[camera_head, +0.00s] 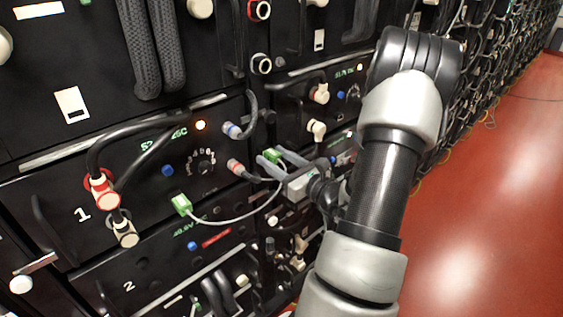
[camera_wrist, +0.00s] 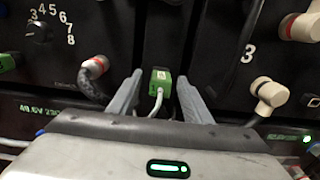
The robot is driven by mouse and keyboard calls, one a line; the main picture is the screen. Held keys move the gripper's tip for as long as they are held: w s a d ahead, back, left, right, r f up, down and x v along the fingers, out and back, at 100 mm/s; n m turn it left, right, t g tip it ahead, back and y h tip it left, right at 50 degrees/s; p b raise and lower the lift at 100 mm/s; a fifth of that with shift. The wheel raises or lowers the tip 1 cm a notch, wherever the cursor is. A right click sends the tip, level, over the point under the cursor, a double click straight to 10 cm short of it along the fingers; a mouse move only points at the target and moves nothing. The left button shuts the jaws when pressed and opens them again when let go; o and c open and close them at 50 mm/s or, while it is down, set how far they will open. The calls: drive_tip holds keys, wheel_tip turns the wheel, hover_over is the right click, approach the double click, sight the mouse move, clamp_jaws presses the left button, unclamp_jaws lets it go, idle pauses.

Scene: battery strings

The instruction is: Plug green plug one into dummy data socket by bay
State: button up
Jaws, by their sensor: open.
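A green plug (camera_head: 271,155) with a pale cable is at the dark strip between two battery bays. In the wrist view this green plug (camera_wrist: 160,79) is upright with its cable hanging down; its socket is hidden. My gripper (camera_wrist: 159,88) is open, with one finger on each side of this plug and visible gaps between. In the head view my gripper (camera_head: 270,157) reaches in from the right. A second green plug (camera_head: 181,204) is at the lower right of bay 1's front, joined to the pale cable. Which plug is number one cannot be read.
A grey-tipped connector (camera_head: 232,130) and a red-ringed connector (camera_head: 236,166) with dark cables stick out left of my gripper. A cream elbow connector (camera_wrist: 268,92) is to the right in the wrist view. The red floor (camera_head: 480,220) at right is clear.

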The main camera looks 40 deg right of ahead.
drive_tip(key=s+d, duration=0.1)
drive_tip(key=s, duration=1.6)
drive_tip(key=shift+s+d, duration=0.15)
